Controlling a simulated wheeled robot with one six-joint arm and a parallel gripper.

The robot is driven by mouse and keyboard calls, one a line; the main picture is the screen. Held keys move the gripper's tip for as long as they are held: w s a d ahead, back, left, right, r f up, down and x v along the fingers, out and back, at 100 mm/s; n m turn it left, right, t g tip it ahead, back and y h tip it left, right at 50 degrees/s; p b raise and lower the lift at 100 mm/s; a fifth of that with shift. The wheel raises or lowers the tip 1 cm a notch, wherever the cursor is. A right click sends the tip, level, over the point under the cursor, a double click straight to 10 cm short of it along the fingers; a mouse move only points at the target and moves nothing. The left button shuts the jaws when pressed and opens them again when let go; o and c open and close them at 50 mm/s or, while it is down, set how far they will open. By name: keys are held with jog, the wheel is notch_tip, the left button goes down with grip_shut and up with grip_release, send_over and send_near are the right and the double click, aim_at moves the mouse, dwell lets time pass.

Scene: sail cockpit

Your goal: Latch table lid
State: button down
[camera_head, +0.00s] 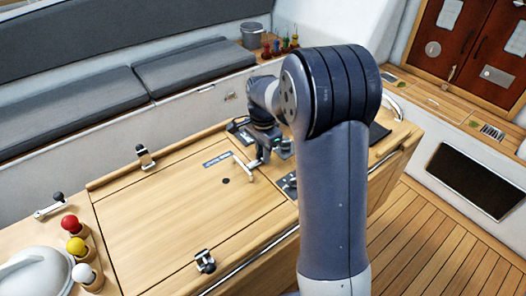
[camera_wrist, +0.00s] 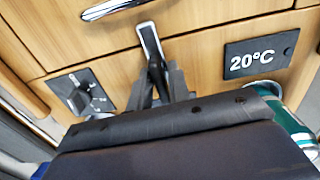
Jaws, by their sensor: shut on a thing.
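The table lid (camera_head: 170,215) is a flat wooden panel that lies down on the cockpit table, with a small dark hole in it. A metal latch with a dark lever (camera_head: 146,157) stands at its far edge, and a similar latch (camera_head: 205,261) is at its near edge. My gripper (camera_head: 262,152) is low at the lid's right end. In the wrist view my gripper (camera_wrist: 160,78) is shut on a latch lever (camera_wrist: 150,42), metal with a dark end, at a seam in the wood. The fingers partly hide the lever, so I cannot tell whether it is fastened.
A 20°C display (camera_wrist: 258,53) and a knob panel (camera_wrist: 80,92) flank the lever. Red (camera_head: 69,224), yellow (camera_head: 76,247) and white (camera_head: 84,273) knobs stand left of the lid. A grey bench cushion (camera_head: 190,72) lies behind. The wooden floor (camera_head: 440,240) at right is clear.

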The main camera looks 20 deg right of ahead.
dwell(0.4)
jog(key=c, duration=1.4)
grip_release()
jog(key=shift+c, duration=0.2)
notch_tip(320, 180, up, 11)
jog(key=shift+b, duration=0.45)
jog(key=shift+f, duration=0.1)
notch_tip(320, 180, down, 11)
jog(key=shift+p, duration=0.45)
